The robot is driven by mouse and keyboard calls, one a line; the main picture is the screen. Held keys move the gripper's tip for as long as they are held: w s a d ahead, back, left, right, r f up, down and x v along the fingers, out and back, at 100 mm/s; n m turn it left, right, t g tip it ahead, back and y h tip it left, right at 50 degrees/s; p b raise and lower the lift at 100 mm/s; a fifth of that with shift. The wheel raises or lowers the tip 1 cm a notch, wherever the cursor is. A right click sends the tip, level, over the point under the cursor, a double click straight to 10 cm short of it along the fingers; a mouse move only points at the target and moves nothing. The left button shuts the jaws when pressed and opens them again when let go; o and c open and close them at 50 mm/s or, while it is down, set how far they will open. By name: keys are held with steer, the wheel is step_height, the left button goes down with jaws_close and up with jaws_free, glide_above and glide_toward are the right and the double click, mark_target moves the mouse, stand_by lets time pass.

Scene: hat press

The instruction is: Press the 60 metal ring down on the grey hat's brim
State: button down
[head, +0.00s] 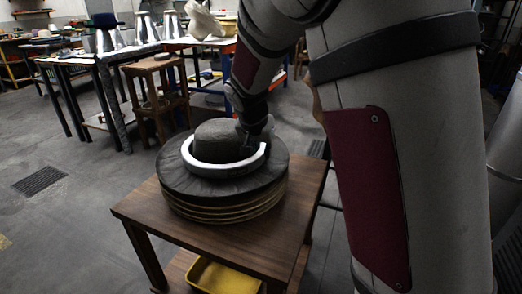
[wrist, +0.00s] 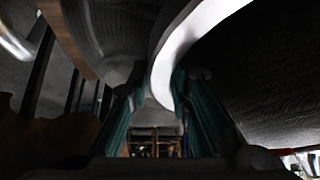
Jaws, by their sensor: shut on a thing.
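The grey hat (head: 213,139) sits crown up on a round dark stack with light edges (head: 222,205) on the wooden table. The metal ring (head: 228,170) is a bright band around the crown, over the brim; I cannot tell whether it touches the brim all the way round. My gripper (head: 248,147) is at the ring's right side, beside the crown. In the wrist view, the ring (wrist: 175,50) runs between the teal-sided fingers of my gripper (wrist: 158,100), which are shut on it. The number on the ring is not readable.
The small wooden table (head: 150,207) has bare top around the stack. A yellow tray (head: 222,277) is on its lower shelf. A wooden stool (head: 157,95) and benches with metal hat forms (head: 103,38) stand behind. My arm blocks the right side.

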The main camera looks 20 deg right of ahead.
steer(key=shift+s+f+b, duration=0.15)
steer(key=shift+f+b, duration=0.2)
steer(key=shift+f, duration=0.2)
stand_by(3.5)
steer(key=shift+r, duration=0.15)
stand_by(1.6)
